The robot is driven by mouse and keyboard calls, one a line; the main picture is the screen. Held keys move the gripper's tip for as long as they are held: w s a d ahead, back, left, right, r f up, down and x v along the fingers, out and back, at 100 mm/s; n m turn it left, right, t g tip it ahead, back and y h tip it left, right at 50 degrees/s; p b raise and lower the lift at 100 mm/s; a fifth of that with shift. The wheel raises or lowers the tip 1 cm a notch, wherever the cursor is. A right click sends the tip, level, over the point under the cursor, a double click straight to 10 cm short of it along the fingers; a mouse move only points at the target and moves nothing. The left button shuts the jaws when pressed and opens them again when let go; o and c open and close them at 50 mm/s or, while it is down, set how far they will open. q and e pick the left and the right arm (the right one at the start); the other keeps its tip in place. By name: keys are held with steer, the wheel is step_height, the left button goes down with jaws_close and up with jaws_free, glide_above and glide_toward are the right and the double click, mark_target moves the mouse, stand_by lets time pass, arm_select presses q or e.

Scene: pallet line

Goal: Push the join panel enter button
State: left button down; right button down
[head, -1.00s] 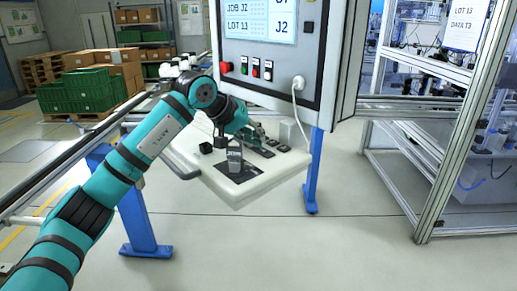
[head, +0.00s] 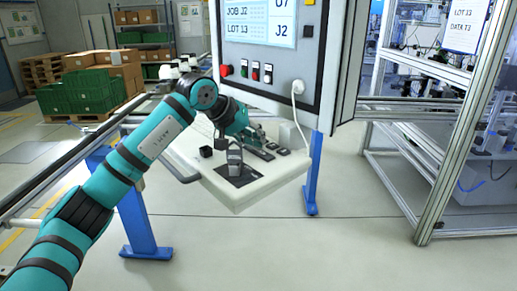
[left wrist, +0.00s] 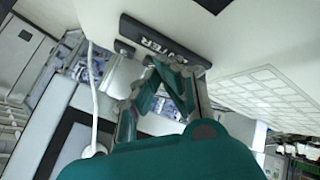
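The join panel is a white slanted console (head: 225,193) under the upright screen box. In the left wrist view the enter button (left wrist: 150,36) is a long dark bar with white "ENTER" lettering on the white panel face. My left gripper (head: 254,134) is over the console's far side. In the left wrist view its fingertips (left wrist: 163,64) come together, with nothing seen between them. They appear at the bar's lower edge; I cannot tell whether they touch it. My right gripper is not in view.
A grey screen box (head: 262,62) with buttons and a plugged white cable (head: 298,100) hangs behind the console. A dark device (head: 235,160) stands on the console. A metal rail runs along the left; a metal-framed cell (head: 450,140) stands at right.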

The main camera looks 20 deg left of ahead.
arm_select(q)
steer(key=shift+r, duration=0.5)
steer(key=shift+r, duration=0.1)
step_height(320, 180, up, 5)
steer(key=p, duration=0.4)
stand_by(0.5)
